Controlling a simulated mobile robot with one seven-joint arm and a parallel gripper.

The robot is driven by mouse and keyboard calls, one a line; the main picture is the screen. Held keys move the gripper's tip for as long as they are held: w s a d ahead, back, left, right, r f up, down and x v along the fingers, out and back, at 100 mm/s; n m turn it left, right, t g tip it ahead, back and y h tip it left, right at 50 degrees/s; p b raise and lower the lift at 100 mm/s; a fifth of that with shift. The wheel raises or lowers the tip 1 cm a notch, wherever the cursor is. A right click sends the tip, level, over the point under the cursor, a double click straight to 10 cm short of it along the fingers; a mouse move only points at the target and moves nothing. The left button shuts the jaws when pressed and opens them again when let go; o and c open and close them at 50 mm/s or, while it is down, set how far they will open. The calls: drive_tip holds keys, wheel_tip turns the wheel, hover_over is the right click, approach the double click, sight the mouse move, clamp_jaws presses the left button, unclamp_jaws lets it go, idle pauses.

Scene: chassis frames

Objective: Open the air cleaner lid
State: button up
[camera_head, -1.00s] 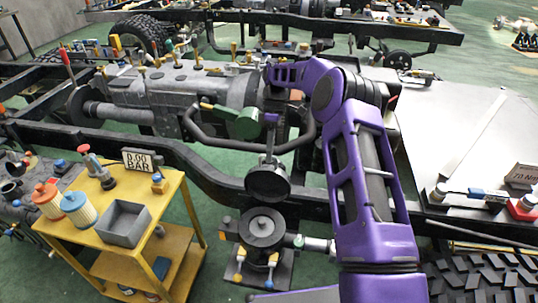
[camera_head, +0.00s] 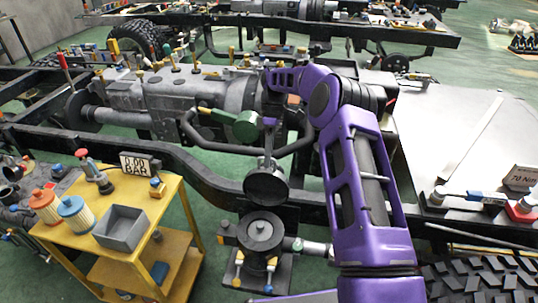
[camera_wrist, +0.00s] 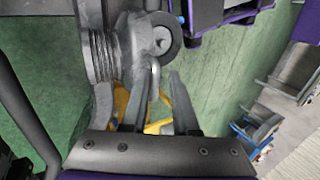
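A dark round lid-like disc (camera_head: 266,188) hangs tilted above the air cleaner in the head view, apart from it as far as I can see. The air cleaner (camera_head: 262,234) is a dark round canister on a small stand with yellow clips, beside the truck frame. My gripper points down from my purple arm, just above the disc. In the wrist view my gripper (camera_wrist: 160,85) has its two dark fingers apart. A thin silver rod (camera_wrist: 154,78) shows between them, with a gap beside the right finger. Whether it touches the left finger is unclear.
A yellow trolley (camera_head: 180,245) with orange and blue-topped filters, a grey bin (camera_head: 121,229) and a "0.00 BAR" display stands at left. The black frame rail (camera_head: 200,175) and a curved dark pipe pass close behind my gripper. Green floor lies between trolley and stand.

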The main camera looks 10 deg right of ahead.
drive_tip(key=v, duration=0.7)
drive_tip(key=shift+r, duration=0.2)
drive_tip(key=shift+w+d, duration=0.1)
